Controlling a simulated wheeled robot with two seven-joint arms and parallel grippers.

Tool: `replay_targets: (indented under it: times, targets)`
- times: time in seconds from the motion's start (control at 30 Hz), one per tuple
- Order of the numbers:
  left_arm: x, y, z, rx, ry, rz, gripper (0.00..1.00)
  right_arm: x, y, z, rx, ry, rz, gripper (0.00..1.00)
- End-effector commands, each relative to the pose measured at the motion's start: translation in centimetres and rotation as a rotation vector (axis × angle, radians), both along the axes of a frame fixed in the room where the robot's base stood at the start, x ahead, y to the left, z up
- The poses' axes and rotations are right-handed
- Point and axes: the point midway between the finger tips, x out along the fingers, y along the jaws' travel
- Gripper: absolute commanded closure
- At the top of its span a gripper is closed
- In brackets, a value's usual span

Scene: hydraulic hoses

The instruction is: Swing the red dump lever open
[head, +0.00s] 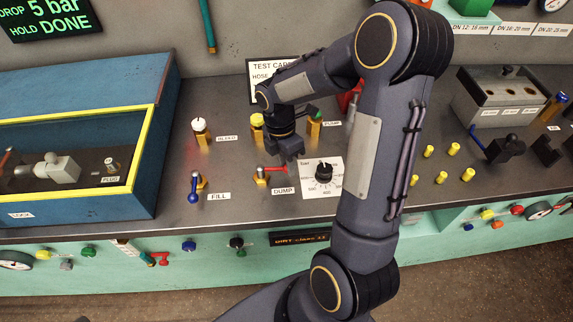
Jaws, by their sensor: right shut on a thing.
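The red dump lever (273,169) sits on a brass valve on the bench, beside the DUMP label (284,191). Its handle points right, and its tip reaches my right gripper (291,157). That gripper points down and is shut on the lever's end. The fingertips are small and partly dark, so the exact grip is hard to see. My right arm crosses the middle of the view and hides part of the bench. My left gripper is not in view.
The blue fill lever (193,189) stands left of the dump valve. Behind are a white-topped bleed valve (200,130) and a yellow-topped valve (257,127). A dial knob (324,172) is close on the right. A blue yellow-edged box (148,140) stands at left.

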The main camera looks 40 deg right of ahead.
Motion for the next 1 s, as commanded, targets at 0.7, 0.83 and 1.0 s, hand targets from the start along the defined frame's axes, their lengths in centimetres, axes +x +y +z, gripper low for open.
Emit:
replay_targets:
  times: [0.7, 0.83, 1.0]
  targets:
    - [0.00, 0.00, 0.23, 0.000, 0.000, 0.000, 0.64, 0.62, -0.27, 0.08, -0.001, -0.005, 0.084, 1.00]
    - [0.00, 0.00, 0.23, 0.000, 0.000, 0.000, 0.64, 0.61, -0.27, 0.07, -0.001, -0.004, 0.083, 0.62]
    - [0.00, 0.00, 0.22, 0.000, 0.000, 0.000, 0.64, 0.55, -0.26, 0.03, 0.000, -0.002, 0.082, 0.54]
